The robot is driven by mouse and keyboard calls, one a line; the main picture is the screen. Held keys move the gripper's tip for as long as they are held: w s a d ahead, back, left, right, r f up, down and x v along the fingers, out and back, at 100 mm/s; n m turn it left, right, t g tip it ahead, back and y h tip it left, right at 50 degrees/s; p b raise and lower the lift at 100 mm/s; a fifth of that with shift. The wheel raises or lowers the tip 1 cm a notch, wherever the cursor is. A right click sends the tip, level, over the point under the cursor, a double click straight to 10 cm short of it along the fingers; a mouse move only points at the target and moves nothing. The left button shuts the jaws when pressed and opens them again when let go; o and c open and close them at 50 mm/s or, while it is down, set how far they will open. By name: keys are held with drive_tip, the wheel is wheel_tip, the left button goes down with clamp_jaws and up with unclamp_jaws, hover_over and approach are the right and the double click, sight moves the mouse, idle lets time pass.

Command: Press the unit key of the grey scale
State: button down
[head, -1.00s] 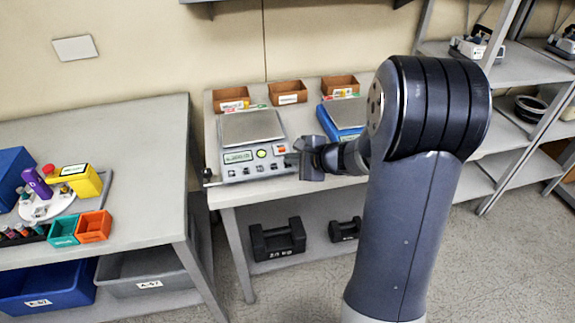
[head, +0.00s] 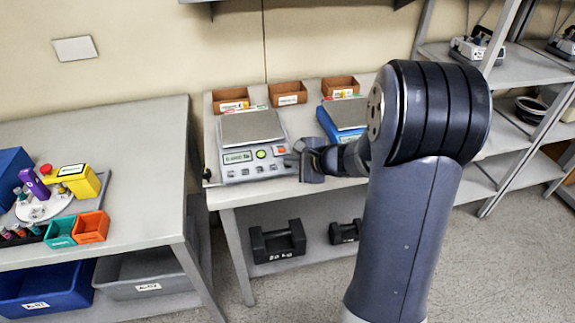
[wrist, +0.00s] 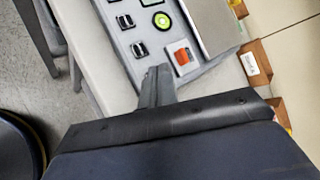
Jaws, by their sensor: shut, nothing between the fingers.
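The grey scale (head: 250,128) stands on the table, with a metal pan and a sloped front panel. The panel has a display (head: 238,157), a round yellow-green key (head: 262,154), an orange key (head: 279,150) and several small dark keys. In the wrist view, two dark keys (wrist: 139,50) (wrist: 125,21), the round key (wrist: 162,20) and the orange key (wrist: 182,57) show. Key labels are too small to read, so I cannot tell which is the unit key. My gripper (wrist: 158,72) is shut and empty, its tips close to the panel's near right corner. I cannot tell whether they touch it.
A blue scale (head: 343,118) stands right of the grey one, behind my arm. Brown bins (head: 287,93) line the table's back. Dark weights (head: 278,241) lie on the lower shelf. Another table (head: 130,130) with coloured boxes is at the left.

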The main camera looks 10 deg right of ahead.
drive_tip(key=shift+f, duration=0.15)
idle(0.5)
drive_tip(key=shift+s+r, duration=0.15)
drive_tip(key=shift+r, duration=0.55)
drive_tip(key=shift+s+r+p, duration=0.25)
drive_tip(key=shift+r+p, duration=0.3)
drive_tip(key=shift+r, duration=0.25)
drive_tip(key=shift+s+r+p, duration=0.2)
drive_tip(key=shift+r+p, duration=0.4)
drive_tip(key=shift+r, duration=0.25)
drive_tip(key=shift+s+r+p, duration=0.25)
drive_tip(key=shift+r+p, duration=0.3)
drive_tip(key=shift+r, duration=0.25)
drive_tip(key=shift+f, duration=0.15)
drive_tip(key=p, duration=0.2)
drive_tip(key=shift+w+f+p, duration=0.15)
drive_tip(key=shift+p, duration=0.25)
